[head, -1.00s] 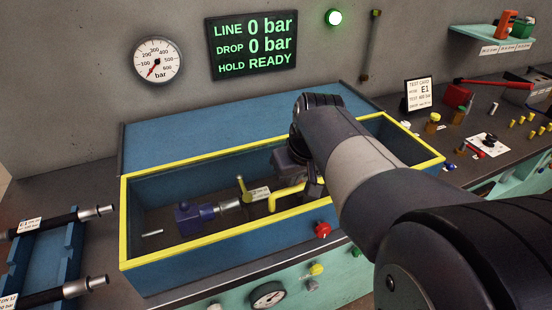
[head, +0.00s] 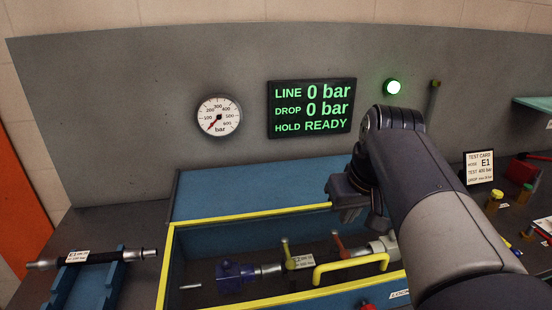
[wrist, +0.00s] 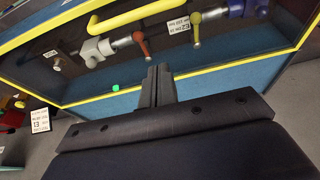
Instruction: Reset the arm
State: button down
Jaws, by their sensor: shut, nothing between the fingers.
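My gripper shows in the wrist view (wrist: 158,75) with its two dark fingers together and nothing between them. In the head view my arm comes in from the right, and the gripper (head: 345,190) is above the yellow-rimmed blue test box (head: 200,238), apart from it. Inside the box a hose with a paper label lies between a blue fitting (head: 236,275) and a pale fitting (head: 384,246). A yellow-handled lever (head: 286,252) and a red-handled lever (head: 339,246) stand along it. A yellow bar handle (head: 350,265) crosses in front of it.
A labelled hose (head: 95,257) lies on a blue rack at the left. The display (head: 311,108) reads 0 bar and READY, with a green lamp (head: 393,87) lit beside it. The gauge (head: 218,117) hangs left of it. A test card (head: 479,168) and small parts stand at the right.

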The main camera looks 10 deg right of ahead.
jog(key=shift+f, duration=0.1)
send_over(338, 275)
jog(key=w, duration=0.4)
notch_tip(338, 275, down, 9)
jog(key=shift+s+r, duration=0.1)
jog(key=shift+s, duration=0.05)
jog(key=s, duration=0.2)
jog(key=s+f+b, duration=0.1)
jog(key=s, duration=0.1)
jog(key=shift+f, duration=0.15)
jog(key=shift+w, duration=0.1)
jog(key=shift+w, duration=0.1)
